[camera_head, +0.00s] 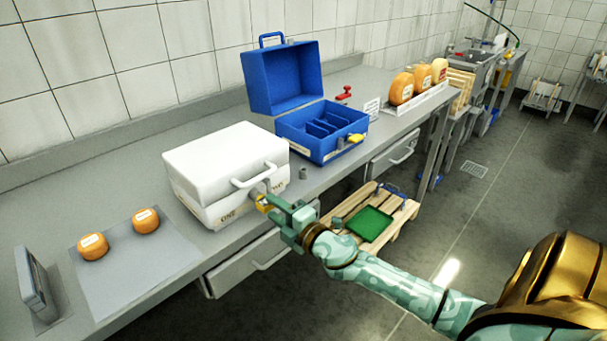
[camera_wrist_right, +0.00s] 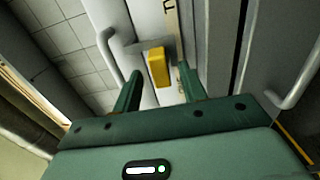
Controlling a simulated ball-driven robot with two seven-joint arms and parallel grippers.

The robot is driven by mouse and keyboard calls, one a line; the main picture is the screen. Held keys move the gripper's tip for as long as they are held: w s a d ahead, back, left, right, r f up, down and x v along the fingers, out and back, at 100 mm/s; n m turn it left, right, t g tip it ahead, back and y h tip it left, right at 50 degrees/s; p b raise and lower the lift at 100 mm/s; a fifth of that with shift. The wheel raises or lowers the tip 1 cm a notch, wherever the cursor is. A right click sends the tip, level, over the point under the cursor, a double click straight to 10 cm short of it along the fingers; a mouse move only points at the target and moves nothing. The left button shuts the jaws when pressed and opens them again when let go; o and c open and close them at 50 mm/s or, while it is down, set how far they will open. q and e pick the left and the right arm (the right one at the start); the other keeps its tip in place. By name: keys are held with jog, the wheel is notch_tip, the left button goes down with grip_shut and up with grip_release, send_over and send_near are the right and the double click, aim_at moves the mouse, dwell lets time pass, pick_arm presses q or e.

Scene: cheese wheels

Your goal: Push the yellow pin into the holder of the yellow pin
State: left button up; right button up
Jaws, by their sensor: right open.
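The yellow pin (camera_head: 263,204) is at the front of the closed white case (camera_head: 215,170), below its handle. In the right wrist view the yellow pin (camera_wrist_right: 157,68) is a short yellow block beside a grey metal bracket (camera_wrist_right: 150,46) on the white case front. I cannot tell how far it sits in this bracket, or whether the bracket is its holder. My right gripper (camera_head: 282,212) is open in front of the case. Its two green fingers (camera_wrist_right: 160,84) point at the case, with the pin ahead, between their tips in the picture. My left gripper is out of view.
An open blue case (camera_head: 318,152) with another yellow piece (camera_head: 356,138) stands right of the white case. Two orange cheese wheels (camera_head: 146,220) lie on a grey mat (camera_head: 135,275) at the left. A pallet (camera_head: 392,228) with a green tray (camera_head: 369,222) is on the floor.

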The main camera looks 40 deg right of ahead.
jog(key=shift+w, duration=0.9)
grip_shut()
